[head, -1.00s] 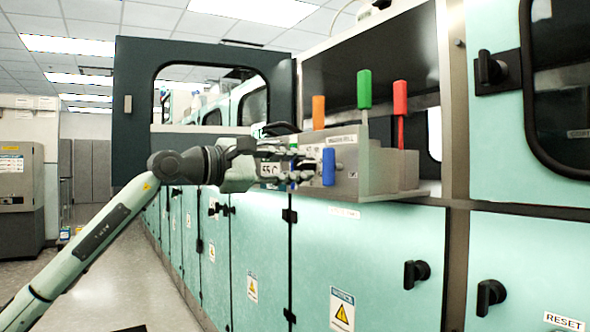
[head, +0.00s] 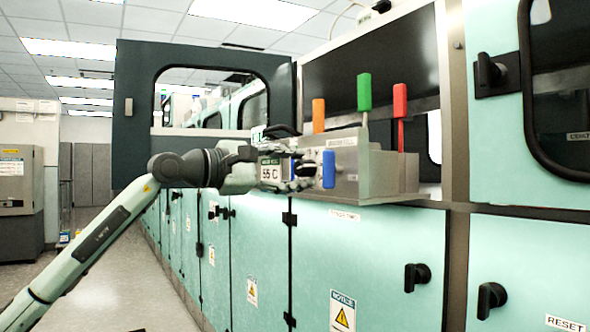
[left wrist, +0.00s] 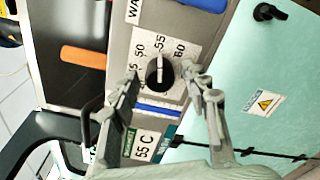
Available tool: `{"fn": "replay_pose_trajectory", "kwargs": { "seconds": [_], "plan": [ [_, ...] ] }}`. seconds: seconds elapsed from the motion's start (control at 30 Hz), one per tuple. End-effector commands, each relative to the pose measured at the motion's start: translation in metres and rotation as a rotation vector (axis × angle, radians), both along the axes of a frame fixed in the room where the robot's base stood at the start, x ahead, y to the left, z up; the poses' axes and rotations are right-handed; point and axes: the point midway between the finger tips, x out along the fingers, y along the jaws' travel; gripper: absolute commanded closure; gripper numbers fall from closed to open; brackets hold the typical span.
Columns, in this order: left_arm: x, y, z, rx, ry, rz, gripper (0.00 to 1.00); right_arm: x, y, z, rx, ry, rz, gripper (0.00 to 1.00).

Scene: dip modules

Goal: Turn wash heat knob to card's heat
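The wash heat knob (left wrist: 160,76) is a round black knob with a white pointer line, in the left wrist view. It sits on a white dial plate (left wrist: 172,52) marked 50, 55 and 60, and its line appears to point at 55. The card (left wrist: 143,146) reads 55 C; it also shows in the head view (head: 271,172). My left gripper (left wrist: 160,72) is open, with one finger on each side of the knob and gaps visible; it also shows in the head view (head: 303,172). Whether a fingertip touches the knob is unclear. My right gripper is out of view.
A blue handle (head: 328,168) stands close beside the gripper. Orange (head: 318,113), green (head: 364,91) and red (head: 400,100) handles rise from the grey box (head: 375,172). An open dark door (head: 135,145) stands behind the arm. Teal cabinets (head: 370,250) lie below.

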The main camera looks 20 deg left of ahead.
Motion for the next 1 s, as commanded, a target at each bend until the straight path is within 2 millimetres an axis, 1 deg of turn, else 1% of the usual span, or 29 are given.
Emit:
{"fn": "replay_pose_trajectory", "kwargs": {
  "seconds": [0.27,0.37,0.47,0.8,0.9,1.0],
  "plan": [
    [0.000,0.000,0.000,0.000,0.000,0.000,0.51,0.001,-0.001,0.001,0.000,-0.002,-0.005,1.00],
    [-0.005,0.004,0.000,-0.001,-0.001,0.000,0.51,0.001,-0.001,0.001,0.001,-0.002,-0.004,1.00],
    [-0.015,0.013,0.000,0.001,0.000,0.003,0.51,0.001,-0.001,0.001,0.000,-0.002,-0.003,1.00],
    [-0.070,0.057,-0.002,0.002,0.003,0.005,0.51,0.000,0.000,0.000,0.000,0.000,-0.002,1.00],
    [-0.082,0.066,-0.002,0.002,0.004,0.003,0.51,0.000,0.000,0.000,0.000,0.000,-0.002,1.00],
    [-0.090,0.071,-0.001,0.002,0.002,0.003,0.51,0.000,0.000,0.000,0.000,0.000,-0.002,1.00]
  ]
}}
